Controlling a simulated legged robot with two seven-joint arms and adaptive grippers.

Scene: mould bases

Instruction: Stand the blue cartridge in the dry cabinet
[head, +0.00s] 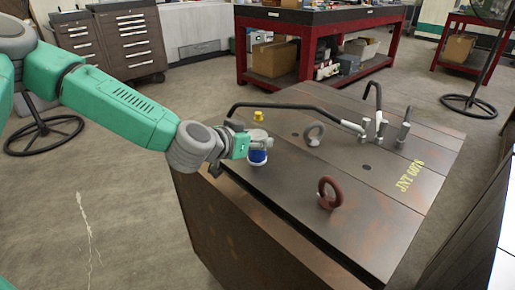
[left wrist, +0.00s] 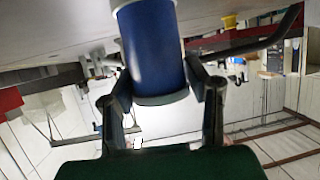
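The blue cartridge (head: 258,156) is a blue cylinder with a pale end, upright at the left edge of the mould base (head: 290,190). My left gripper (head: 250,146) comes in from the left and is at the cartridge. In the left wrist view the blue cylinder (left wrist: 156,50) is between the two fingers of the left gripper (left wrist: 163,88), which look closed against its sides. I cannot tell whether the cartridge touches the surface below. My right gripper is not in view. I cannot make out a dry cabinet in either view.
On the mould base stand a yellow plug (head: 258,116), a grey lifting eye (head: 314,134), a dark red lifting eye (head: 329,193), and a bent dark bar (head: 290,106) with metal fittings. The left floor is mostly clear.

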